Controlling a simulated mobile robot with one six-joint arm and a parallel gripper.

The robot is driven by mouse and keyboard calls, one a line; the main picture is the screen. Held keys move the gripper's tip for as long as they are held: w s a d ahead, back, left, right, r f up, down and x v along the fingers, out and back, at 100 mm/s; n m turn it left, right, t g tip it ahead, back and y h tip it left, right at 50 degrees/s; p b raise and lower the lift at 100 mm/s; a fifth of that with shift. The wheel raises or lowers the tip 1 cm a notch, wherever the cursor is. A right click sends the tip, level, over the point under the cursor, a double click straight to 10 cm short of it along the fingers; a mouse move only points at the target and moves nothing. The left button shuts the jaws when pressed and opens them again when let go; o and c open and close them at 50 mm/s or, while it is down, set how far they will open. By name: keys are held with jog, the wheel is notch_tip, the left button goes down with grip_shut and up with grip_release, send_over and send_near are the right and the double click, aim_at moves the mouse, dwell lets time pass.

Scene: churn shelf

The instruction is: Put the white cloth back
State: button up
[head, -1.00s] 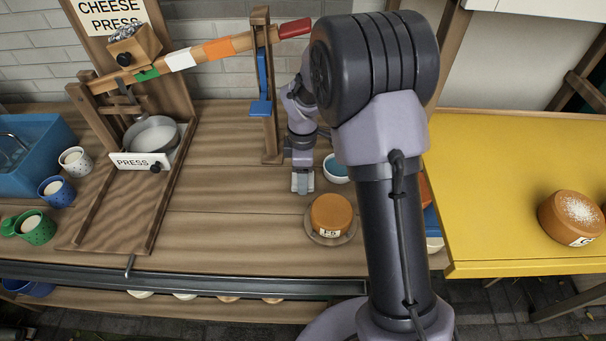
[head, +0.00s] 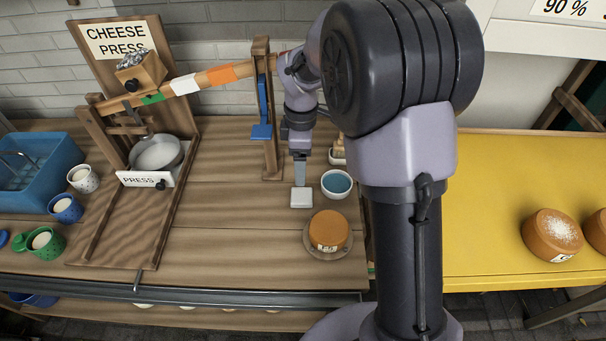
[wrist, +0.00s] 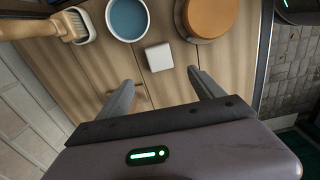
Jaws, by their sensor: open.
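The white cloth (head: 301,197) is a small, pale, square folded piece. It lies flat on the wooden bench, left of the blue-filled bowl and up-left of the orange cheese. In the wrist view the cloth (wrist: 158,57) lies beyond the fingertips, roughly centred between them, with bare wood around it. My gripper (head: 300,173) is just above and behind the cloth in the head view. In the wrist view my gripper (wrist: 160,82) has its two fingers spread wide with nothing between them.
A white bowl of blue liquid (head: 337,184) and an orange cheese (head: 328,231) on a round board stand close by. A brush (wrist: 68,25) sits in a white holder. The wooden post (head: 266,110) of the press rises left of my arm. Bench left of the cloth is clear.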

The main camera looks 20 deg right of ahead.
jog(key=s+a+r+m+t, duration=0.2)
jog(key=s+r+m, duration=0.35)
jog(key=r, duration=0.35)
jog(key=s+a+r+m+t+y, duration=0.1)
jog(key=s+a+r+m, duration=0.1)
jog(key=s+m, duration=0.4)
jog(key=s+a+r+m+t+y, duration=0.1)
jog(key=s+r+m+t, duration=0.1)
jog(key=s+m, duration=0.5)
jog(key=s+r, duration=0.1)
jog(key=s, duration=0.5)
jog(key=shift+a+r+t, duration=0.3)
jog(key=shift+a+r, duration=0.05)
jog(key=shift+r, duration=0.05)
jog(key=shift+f+b, duration=0.2)
jog(key=shift+b, duration=0.1)
